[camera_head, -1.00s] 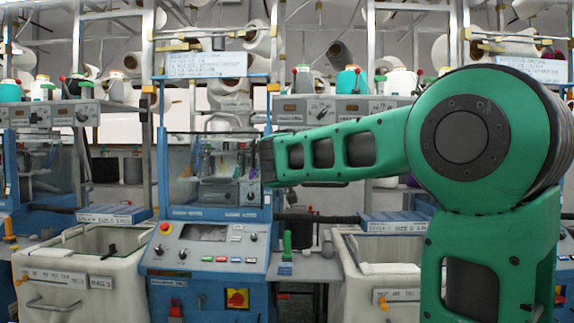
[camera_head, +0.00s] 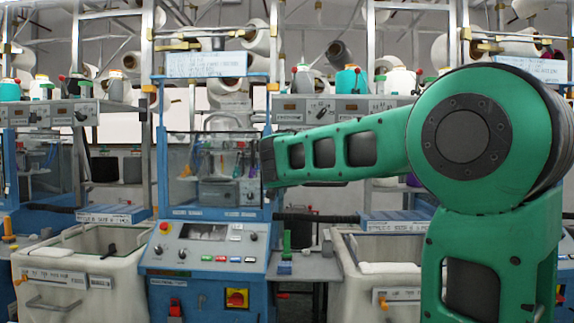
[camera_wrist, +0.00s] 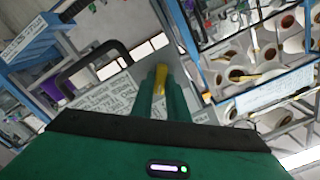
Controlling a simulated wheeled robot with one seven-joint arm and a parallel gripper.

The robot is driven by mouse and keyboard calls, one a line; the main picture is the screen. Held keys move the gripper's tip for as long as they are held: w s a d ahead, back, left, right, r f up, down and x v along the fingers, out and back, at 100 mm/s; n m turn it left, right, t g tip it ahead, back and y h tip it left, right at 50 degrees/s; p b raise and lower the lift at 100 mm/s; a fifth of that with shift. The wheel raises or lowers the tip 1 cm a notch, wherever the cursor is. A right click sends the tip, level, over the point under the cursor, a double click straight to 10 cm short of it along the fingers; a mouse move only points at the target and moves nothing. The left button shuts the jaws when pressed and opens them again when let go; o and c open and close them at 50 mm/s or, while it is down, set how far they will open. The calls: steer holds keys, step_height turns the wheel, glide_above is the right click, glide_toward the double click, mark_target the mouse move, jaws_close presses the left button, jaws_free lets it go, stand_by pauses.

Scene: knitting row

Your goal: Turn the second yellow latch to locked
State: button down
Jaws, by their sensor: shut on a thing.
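In the wrist view, my gripper (camera_wrist: 160,95) has its two green fingers closed on a narrow yellow latch (camera_wrist: 160,80). The latch stands up between the fingertips. Its base and its locked or unlocked side cannot be told. A grey plate with printed text (camera_wrist: 110,95) lies around the fingers. In the head view, my gripper is hidden behind the end of my green arm, in front of the middle blue machine (camera_head: 215,205).
A black loop handle (camera_wrist: 92,65) is close left of the fingers. Spools (camera_wrist: 290,45) and a white sign (camera_wrist: 262,90) are at the right. In the head view, a cream bin (camera_head: 75,265) stands left of the machine and another bin (camera_head: 365,290) stands right, partly behind my arm.

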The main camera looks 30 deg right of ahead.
steer(key=m, duration=1)
steer(key=shift+s+d+f, duration=0.1)
steer(key=shift+f, duration=0.3)
steer(key=shift+m, duration=0.4)
steer(key=c, duration=1.8)
jaws_free()
steer(key=shift+o, duration=0.2)
steer(key=shift+r, duration=0.1)
steer(key=v, duration=1)
steer(key=shift+s+a, duration=0.25)
steer(key=shift+a, duration=0.05)
